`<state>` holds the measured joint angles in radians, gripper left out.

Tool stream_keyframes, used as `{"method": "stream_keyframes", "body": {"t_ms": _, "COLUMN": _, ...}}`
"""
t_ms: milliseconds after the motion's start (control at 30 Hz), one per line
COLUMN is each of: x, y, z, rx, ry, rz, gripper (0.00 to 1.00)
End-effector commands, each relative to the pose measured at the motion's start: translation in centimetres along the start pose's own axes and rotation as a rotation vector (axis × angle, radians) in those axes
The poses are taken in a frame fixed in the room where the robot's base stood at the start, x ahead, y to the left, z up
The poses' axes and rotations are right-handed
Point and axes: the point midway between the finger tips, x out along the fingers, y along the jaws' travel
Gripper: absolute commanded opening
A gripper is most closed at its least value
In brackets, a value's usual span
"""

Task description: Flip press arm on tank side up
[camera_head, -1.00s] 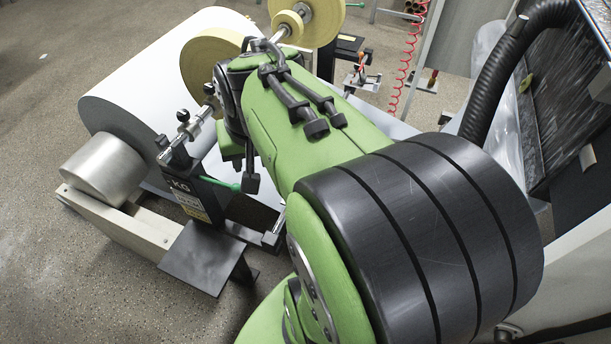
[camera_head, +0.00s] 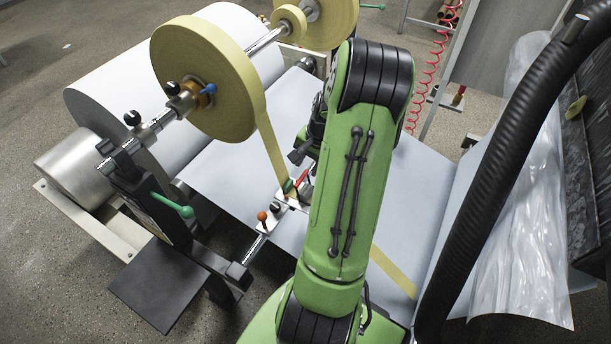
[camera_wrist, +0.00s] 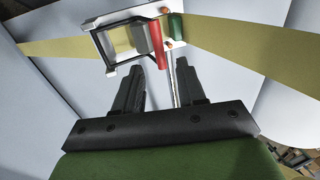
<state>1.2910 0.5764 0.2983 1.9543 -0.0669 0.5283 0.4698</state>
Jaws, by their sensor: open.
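A small white-plated tape unit (camera_head: 276,212) sits over the pale paper sheet, with a red handle (camera_head: 304,177) and a green handle (camera_head: 288,185). In the wrist view it shows at the top, with a dark frame (camera_wrist: 100,46), a red cylinder (camera_wrist: 155,44) and a green one (camera_wrist: 176,27). I cannot tell which part is the tank-side press arm. My gripper (camera_wrist: 160,67) is open and empty, its fingers pointing at the unit, just short of the red cylinder. In the head view my arm mostly hides the gripper.
A yellow tape roll (camera_head: 205,80) on a metal shaft feeds tape (camera_head: 273,155) down to the unit. A large paper roll (camera_head: 100,95) stands behind it. A black stand with a green lever (camera_head: 173,205) is at left. A black hose (camera_head: 520,130) curves at right.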

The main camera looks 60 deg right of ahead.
Motion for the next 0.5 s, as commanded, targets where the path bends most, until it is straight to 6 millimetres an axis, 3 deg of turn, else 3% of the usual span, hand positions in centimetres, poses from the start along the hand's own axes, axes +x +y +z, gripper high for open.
{"method": "stream_keyframes", "body": {"t_ms": 33, "x": 1.5, "y": 0.1, "z": 0.1, "rx": -0.002, "ry": -0.004, "rz": 0.000, "gripper": 0.40}}
{"method": "stream_keyframes", "body": {"t_ms": 200, "x": 3.5, "y": 0.0, "z": 0.1, "rx": -0.002, "ry": -0.002, "rz": 0.000, "gripper": 0.40}}
{"method": "stream_keyframes", "body": {"t_ms": 500, "x": 3.7, "y": -0.1, "z": 0.0, "rx": -0.002, "ry": 0.001, "rz": 0.000, "gripper": 0.40}}
